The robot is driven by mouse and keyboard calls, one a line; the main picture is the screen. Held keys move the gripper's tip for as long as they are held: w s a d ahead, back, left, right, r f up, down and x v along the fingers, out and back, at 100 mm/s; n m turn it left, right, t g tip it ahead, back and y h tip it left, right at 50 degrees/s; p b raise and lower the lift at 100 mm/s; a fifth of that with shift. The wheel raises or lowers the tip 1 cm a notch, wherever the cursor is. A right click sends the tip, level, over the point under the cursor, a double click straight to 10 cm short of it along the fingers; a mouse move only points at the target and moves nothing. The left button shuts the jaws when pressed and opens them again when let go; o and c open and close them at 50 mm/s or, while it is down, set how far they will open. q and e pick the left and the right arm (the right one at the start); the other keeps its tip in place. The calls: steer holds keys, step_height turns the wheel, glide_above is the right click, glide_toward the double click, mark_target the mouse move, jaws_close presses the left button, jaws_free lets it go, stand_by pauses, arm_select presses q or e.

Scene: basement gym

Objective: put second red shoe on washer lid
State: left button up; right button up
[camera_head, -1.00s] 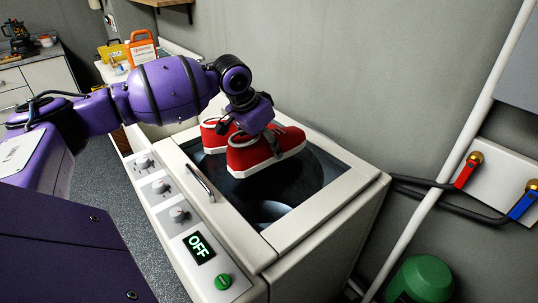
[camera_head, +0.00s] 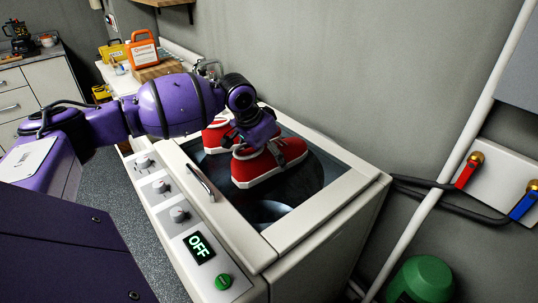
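Two red shoes with white soles are at the washer lid (camera_head: 308,224), a glass panel in a white frame. The nearer red shoe (camera_head: 262,168) is at the middle of the glass, and the other red shoe (camera_head: 214,135) is behind it to the left, partly hidden by my arm. My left gripper (camera_head: 275,150) is at the top of the nearer shoe, with a finger against its upper. The far finger is hidden, so its grip is unclear. I cannot tell whether the nearer shoe's sole touches the glass. My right gripper is not in view.
Pipes with red and blue valves (camera_head: 468,171) are on the right wall. The near part of the lid is clear.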

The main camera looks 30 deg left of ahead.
arm_select(q)
steer(key=p+v, duration=0.1)
steer(key=v, duration=1.1)
steer(key=shift+r, duration=0.1)
